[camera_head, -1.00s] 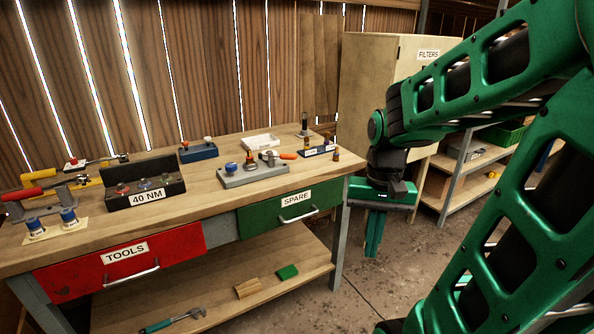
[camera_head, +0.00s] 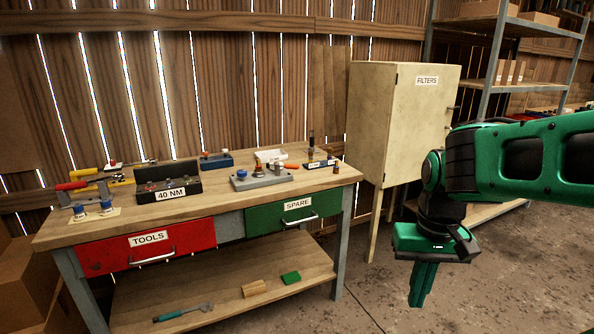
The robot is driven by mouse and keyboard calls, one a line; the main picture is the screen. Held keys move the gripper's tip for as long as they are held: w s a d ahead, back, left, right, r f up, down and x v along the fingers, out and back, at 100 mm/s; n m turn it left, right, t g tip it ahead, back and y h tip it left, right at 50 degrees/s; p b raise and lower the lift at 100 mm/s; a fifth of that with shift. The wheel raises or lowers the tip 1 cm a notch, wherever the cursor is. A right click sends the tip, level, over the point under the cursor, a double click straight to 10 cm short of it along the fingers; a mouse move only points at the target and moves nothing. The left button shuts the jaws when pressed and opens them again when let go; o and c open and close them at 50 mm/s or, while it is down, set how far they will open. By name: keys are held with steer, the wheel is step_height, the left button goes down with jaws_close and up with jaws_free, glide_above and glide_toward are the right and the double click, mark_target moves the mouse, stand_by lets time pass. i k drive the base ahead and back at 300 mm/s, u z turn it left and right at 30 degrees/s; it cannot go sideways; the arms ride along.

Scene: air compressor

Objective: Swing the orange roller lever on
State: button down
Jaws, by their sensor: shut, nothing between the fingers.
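A small orange-tipped lever (camera_head: 290,166) sits at the right end of a grey block (camera_head: 262,180) on the workbench, near its right end. The block also carries a blue knob and a reddish one. At this size I cannot tell how the lever is set. My gripper (camera_head: 422,290) is green, points down and is shut and empty. It hangs over open floor to the right of the bench, well apart from the lever.
The workbench (camera_head: 215,198) has a red TOOLS drawer (camera_head: 120,250) and a green SPARE drawer (camera_head: 290,222), both shut. A FILTERS cabinet (camera_head: 400,125) stands behind right, with shelves beyond. A 40 NM box (camera_head: 168,184) is left of the block. Concrete floor (camera_head: 490,290) is clear at right.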

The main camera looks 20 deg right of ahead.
mark_target(287, 166)
steer(key=z, duration=0.05)
steer(key=i, duration=1.25)
steer(key=u, duration=0.5)
